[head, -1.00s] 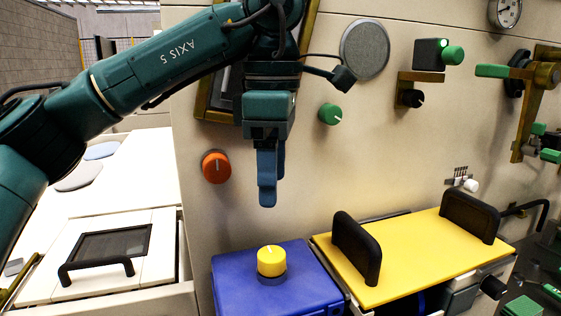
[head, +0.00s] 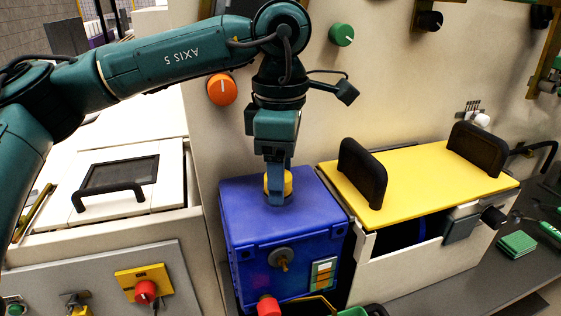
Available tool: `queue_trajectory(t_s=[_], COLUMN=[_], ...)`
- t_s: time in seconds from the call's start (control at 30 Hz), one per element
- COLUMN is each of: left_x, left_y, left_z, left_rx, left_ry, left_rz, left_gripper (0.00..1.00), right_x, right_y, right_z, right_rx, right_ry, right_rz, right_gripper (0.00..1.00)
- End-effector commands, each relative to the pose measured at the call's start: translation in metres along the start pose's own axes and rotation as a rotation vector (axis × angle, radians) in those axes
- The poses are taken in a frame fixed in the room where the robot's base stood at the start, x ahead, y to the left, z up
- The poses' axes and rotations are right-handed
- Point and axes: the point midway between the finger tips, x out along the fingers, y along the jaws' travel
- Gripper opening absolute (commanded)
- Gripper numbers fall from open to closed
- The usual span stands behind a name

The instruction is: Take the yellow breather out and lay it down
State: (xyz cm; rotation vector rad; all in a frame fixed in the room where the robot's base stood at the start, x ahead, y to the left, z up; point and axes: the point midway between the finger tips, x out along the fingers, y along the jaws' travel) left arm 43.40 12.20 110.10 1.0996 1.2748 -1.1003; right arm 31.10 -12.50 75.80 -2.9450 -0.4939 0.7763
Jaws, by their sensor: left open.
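The yellow breather (head: 287,182) is a short yellow cap on top of the blue box (head: 240,205). It is partly hidden behind the fingers of my left gripper (head: 276,196). The left gripper points straight down at the breather, with its blue fingers at the cap's height. The near finger covers the middle of the cap, and the far finger is hidden. The jaws are open, and I cannot tell whether they touch the cap. My right gripper is not in view.
A yellow lid (head: 420,185) with two black handles covers the bin to the right. An orange knob (head: 222,90) and a green knob (head: 342,35) stick out of the wall behind. A white panel with a black handle (head: 108,196) lies to the left. The box top's left part is bare.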

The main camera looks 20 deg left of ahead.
Motion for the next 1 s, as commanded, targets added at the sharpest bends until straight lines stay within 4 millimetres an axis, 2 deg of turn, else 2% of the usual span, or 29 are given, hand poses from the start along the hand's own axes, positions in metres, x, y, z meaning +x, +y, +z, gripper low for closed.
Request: queue_trajectory(t_s=[0.07,0.63,0.67,1.0], left_x=[-0.0001,-0.0006,-0.0006,-0.0008], left_y=[0.0000,0.0001,0.0001,0.0001], left_z=[0.0000,0.0001,0.0001,0.0002], left_rx=[0.000,0.000,0.000,0.000], left_ry=[0.000,0.000,0.000,0.000], left_rz=[0.000,0.001,0.001,0.001], left_gripper=[0.63,0.16,0.35,0.09], right_x=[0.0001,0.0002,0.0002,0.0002], right_y=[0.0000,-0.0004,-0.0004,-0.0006], right_z=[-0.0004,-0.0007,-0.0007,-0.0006], right_rx=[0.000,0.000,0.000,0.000], right_ry=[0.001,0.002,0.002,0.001], right_rz=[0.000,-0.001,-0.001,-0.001], right_gripper=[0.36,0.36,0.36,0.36])
